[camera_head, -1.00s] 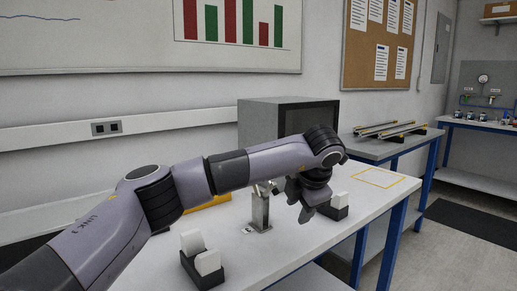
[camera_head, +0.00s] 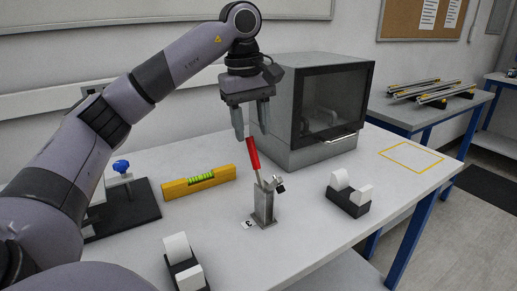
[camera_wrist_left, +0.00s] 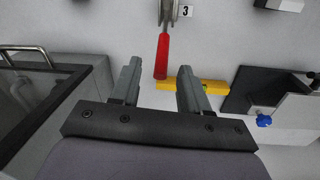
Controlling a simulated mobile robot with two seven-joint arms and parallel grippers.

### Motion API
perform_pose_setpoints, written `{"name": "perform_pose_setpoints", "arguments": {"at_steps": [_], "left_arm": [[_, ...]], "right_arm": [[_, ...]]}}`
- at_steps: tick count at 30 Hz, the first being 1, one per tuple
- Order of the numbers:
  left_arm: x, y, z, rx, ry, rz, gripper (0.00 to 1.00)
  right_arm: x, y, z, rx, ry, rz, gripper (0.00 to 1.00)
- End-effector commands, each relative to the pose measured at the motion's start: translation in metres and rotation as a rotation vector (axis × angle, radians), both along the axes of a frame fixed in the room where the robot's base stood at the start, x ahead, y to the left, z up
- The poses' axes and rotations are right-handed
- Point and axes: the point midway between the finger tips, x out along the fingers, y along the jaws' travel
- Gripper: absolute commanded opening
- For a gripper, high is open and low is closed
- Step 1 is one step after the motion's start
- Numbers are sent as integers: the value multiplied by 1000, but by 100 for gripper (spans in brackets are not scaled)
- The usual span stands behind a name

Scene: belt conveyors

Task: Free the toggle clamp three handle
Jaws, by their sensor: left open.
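The toggle clamp three (camera_head: 264,206) stands on the white table on a grey metal post, with a small "3" label (camera_head: 249,225) at its foot. Its red handle (camera_head: 253,153) points up and leans slightly left. My left gripper (camera_head: 252,134) is open and empty above the handle, its fingers pointing down. In the left wrist view the red handle (camera_wrist_left: 162,57) lies just beyond and between the two fingertips (camera_wrist_left: 160,66), with no visible contact. The label also shows there (camera_wrist_left: 186,11). My right gripper is not in view.
A grey box with a dark glass door (camera_head: 333,103) stands right behind the clamp. A yellow level (camera_head: 198,181) and a dark-based fixture with a blue knob (camera_head: 121,166) are to the left. Black holders with white pieces stand at front left (camera_head: 180,264) and right (camera_head: 348,198).

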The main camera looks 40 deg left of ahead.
Motion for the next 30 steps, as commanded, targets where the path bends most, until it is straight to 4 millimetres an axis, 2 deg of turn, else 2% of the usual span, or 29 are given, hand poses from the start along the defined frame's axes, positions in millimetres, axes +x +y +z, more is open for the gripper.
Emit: {"name": "perform_pose_setpoints", "arguments": {"at_steps": [5,8,15,20,27,29,30], "left_arm": [[-2,3,-12,2,4,-23,45],[-1,2,-29,2,7,-22,45],[2,1,-59,3,4,-19,45],[3,0,-69,3,2,-19,45],[3,0,-70,3,2,-19,45],[3,0,-70,3,2,-19,29],[3,0,-70,3,2,-19,16]], "right_arm": [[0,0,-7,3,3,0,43],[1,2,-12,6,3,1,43],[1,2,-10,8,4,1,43],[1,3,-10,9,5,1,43],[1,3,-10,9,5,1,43],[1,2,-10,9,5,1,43],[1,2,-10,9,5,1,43]]}}
